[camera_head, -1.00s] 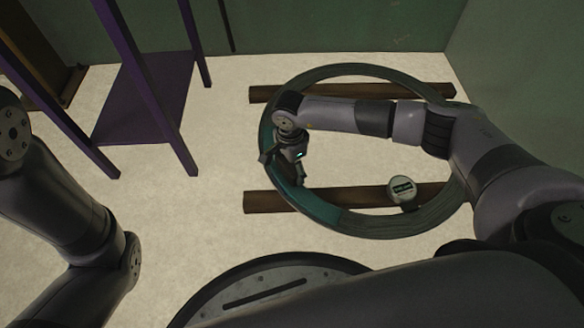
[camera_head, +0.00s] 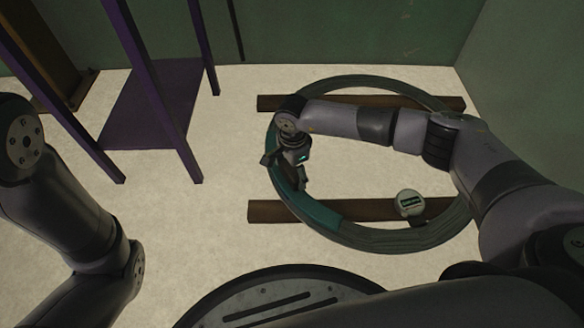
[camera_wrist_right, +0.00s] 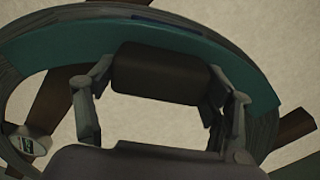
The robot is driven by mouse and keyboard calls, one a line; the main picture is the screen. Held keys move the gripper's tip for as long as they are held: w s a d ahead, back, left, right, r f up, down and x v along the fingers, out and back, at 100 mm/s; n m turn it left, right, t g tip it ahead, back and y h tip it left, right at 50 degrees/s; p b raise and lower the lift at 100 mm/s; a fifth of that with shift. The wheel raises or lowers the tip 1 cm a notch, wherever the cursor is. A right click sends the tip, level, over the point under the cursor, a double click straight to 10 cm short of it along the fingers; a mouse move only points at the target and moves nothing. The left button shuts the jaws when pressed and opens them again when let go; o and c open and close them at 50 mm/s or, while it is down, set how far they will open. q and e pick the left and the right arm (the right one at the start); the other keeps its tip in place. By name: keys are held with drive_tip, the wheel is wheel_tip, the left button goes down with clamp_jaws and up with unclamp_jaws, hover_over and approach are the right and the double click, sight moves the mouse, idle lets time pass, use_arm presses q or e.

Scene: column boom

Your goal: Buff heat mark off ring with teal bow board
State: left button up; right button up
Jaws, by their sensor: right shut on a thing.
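The ring (camera_head: 440,236) is a large greyish-green hoop lying across two wooden beams. The teal bow board (camera_head: 318,214) is a curved teal strip along the near left of the ring; in the right wrist view (camera_wrist_right: 60,62) it arcs along the ring's band. A small blue patch (camera_wrist_right: 165,22) shows on the ring just beyond the board's outer edge. My right gripper (camera_head: 300,172) is over the ring's left side. In the right wrist view its fingers are shut on a dark brown block (camera_wrist_right: 165,72), which appears to be the board's grip. My left gripper is out of view.
A round gauge (camera_head: 410,203) with a lit display stands by the near beam (camera_head: 272,211). The far beam (camera_head: 280,103) runs under the ring's back. A purple shelf frame (camera_head: 150,110) stands at the left. Green walls (camera_head: 360,30) close the back and right. Floor left of the ring is clear.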

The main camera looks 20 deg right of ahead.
sight(298, 178)
drive_tip(key=shift+s+d+r+p, duration=0.1)
drive_tip(key=shift+s+d+p, duration=0.05)
drive_tip(key=shift+s+p, duration=0.6)
drive_tip(key=shift+s+d+r+p, duration=0.1)
drive_tip(key=shift+s+d+p, duration=0.05)
drive_tip(key=shift+s+p, duration=0.55)
drive_tip(key=shift+s, duration=0.1)
drive_tip(key=shift+f+b, duration=0.1)
drive_tip(key=shift+b, duration=0.2)
drive_tip(key=shift+w+a+f+b, duration=0.1)
drive_tip(key=shift+w+a+b, duration=0.1)
drive_tip(key=shift+w+b, duration=0.55)
drive_tip(key=shift+w+a+b, duration=0.25)
drive_tip(key=shift+w+b, duration=0.45)
drive_tip(key=shift+w, duration=0.45)
drive_tip(key=shift+s, duration=0.15)
drive_tip(key=shift+s+d+p, duration=0.25)
drive_tip(key=shift+s+p, duration=0.45)
drive_tip(key=shift+p, duration=0.1)
drive_tip(key=shift+s+f, duration=0.15)
drive_tip(key=shift+s, duration=0.15)
